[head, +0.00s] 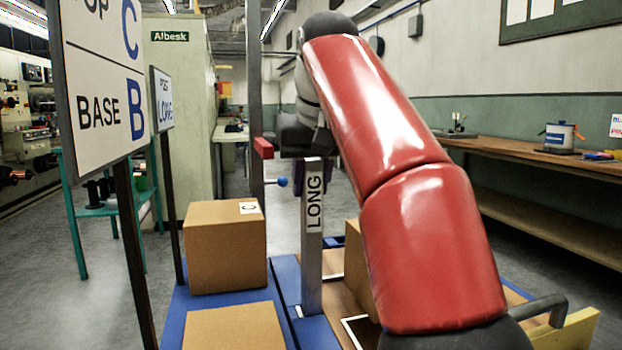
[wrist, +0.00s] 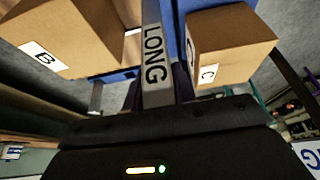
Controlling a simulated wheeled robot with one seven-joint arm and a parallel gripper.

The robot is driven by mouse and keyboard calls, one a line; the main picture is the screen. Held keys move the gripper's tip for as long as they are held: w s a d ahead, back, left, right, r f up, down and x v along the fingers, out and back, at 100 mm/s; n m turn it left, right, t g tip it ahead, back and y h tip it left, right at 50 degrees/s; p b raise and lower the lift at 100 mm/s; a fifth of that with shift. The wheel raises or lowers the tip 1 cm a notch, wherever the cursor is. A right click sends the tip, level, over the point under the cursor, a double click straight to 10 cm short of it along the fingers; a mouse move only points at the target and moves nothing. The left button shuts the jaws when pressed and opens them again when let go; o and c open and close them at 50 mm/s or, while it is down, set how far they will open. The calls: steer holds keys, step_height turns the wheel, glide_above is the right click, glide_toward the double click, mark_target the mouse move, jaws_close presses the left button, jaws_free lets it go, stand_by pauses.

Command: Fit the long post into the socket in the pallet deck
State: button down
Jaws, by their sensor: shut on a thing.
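The long post (head: 312,260) is a grey upright bar labelled LONG. It stands about vertical in the head view, and its top part also shows in the wrist view (wrist: 157,55). My gripper (head: 312,178) is shut on the post near its top; its dark fingers flank the post in the wrist view (wrist: 160,92). The pallet deck (head: 288,280) has blue and brown parts. The post's lower end meets the blue part in the picture, but I cannot tell whether it is in, on or just above it. The socket is not visible.
A carton marked C (head: 225,250) stands left of the post, with another carton (head: 235,328) in front. A carton (head: 356,268) right of the post is partly hidden by my arm. Signs (head: 105,85) stand at left. A wooden bench (head: 545,155) runs along the right wall.

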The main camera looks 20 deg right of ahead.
mark_target(314, 164)
steer(key=shift+f+b, duration=0.65)
steer(key=shift+f, duration=0.25)
steer(key=c, duration=1.1)
jaws_free()
steer(key=shift+o, duration=0.2)
steer(key=p+v, duration=0.4)
steer(key=v, duration=0.4)
